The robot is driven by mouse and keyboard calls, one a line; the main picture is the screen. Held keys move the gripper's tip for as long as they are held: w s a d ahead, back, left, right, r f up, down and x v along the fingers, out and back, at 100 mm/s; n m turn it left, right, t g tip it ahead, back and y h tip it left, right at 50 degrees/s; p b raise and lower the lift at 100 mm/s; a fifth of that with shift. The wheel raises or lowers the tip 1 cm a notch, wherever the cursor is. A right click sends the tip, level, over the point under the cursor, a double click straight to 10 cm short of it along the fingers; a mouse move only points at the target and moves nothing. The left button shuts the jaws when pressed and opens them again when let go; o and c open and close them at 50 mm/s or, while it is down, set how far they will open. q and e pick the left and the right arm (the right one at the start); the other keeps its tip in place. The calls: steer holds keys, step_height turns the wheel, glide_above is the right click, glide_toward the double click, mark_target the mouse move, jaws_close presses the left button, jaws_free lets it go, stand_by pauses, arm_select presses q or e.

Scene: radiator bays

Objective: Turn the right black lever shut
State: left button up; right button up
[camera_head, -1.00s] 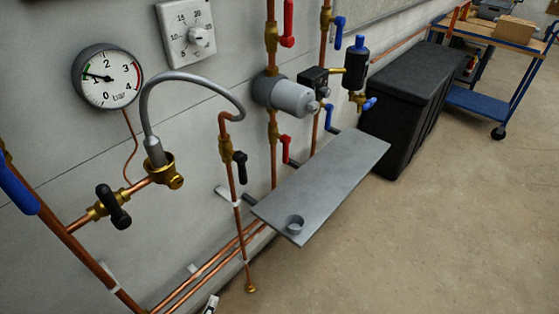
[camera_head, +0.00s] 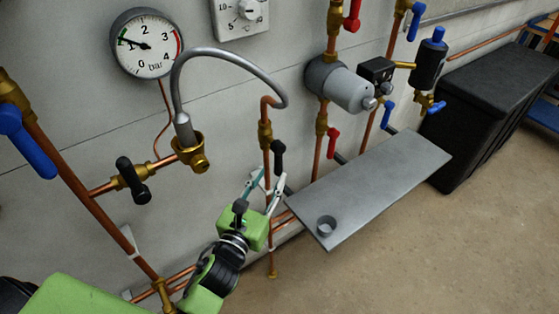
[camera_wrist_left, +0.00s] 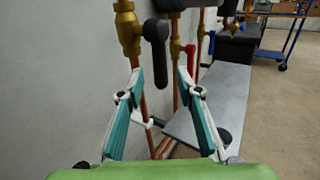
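The right black lever (camera_head: 278,157) sits on a brass valve (camera_head: 265,134) on the thin vertical copper pipe. It hangs down, roughly along the pipe. It also shows in the left wrist view (camera_wrist_left: 157,48). My left gripper (camera_head: 267,181) is open and empty just below and beside this lever. In the left wrist view its two fingers (camera_wrist_left: 160,72) stand apart, and the lever's lower end shows between their tips. I cannot tell how far ahead of them it is. The left black lever (camera_head: 132,180) is on a brass valve at the left. My right gripper is not in view.
A grey shelf (camera_head: 375,190) with a small cup (camera_head: 326,226) juts out to the right. A braided hose (camera_head: 230,54) arches above the left valve, near the gauge (camera_head: 146,43). A red lever (camera_head: 333,142) and a black bin (camera_head: 495,110) are further right.

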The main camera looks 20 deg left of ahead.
mark_target(277, 166)
arm_select(q)
steer(key=w, duration=0.6)
steer(key=shift+w+d+b, duration=0.25)
steer(key=shift+w+b, duration=0.1)
jaws_close()
